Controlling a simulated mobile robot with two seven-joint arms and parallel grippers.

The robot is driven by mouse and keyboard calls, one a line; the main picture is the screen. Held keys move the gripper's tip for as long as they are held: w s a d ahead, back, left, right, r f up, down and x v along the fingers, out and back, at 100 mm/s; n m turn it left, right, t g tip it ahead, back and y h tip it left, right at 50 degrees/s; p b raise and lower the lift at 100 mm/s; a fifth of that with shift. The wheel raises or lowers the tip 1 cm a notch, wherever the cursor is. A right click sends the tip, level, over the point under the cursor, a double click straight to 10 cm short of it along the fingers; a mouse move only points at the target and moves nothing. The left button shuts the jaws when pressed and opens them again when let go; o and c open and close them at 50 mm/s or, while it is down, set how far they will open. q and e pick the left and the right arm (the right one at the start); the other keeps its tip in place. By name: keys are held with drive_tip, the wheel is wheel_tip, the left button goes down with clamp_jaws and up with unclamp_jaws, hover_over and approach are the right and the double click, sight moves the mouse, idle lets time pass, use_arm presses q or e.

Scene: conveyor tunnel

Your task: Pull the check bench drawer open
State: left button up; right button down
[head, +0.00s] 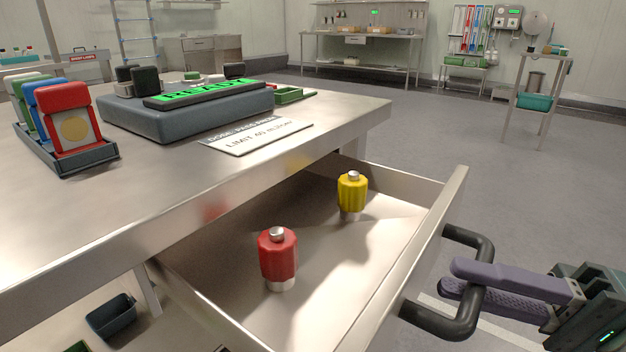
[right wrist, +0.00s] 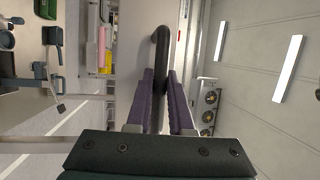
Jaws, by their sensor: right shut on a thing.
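The check bench (head: 330,126) has a steel top, and its drawer (head: 433,232) stands pulled well out toward the right. The drawer's black bar handle (head: 484,252) is on its front face. My right gripper (head: 462,278) is shut on the handle, with purple fingers on either side of the bar. In the right wrist view the handle (right wrist: 161,50) runs up between the fingers. Inside the drawer a red knob-shaped piece (head: 278,256) and a yellow one (head: 352,192) stand upright. My left gripper is in neither view.
On the bench top are a rack of coloured cards (head: 70,120), a grey device with a green READY display (head: 190,112), a limit sign (head: 256,137) and a green tray (head: 290,95). A dark bin (head: 110,316) sits below.

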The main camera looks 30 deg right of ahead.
drive_tip(key=shift+s, duration=0.1)
drive_tip(key=c, duration=0.8)
unclamp_jaws()
drive_tip(key=shift+d, duration=0.1)
drive_tip(key=b+v, duration=0.2)
drive_tip(key=v, duration=0.8)
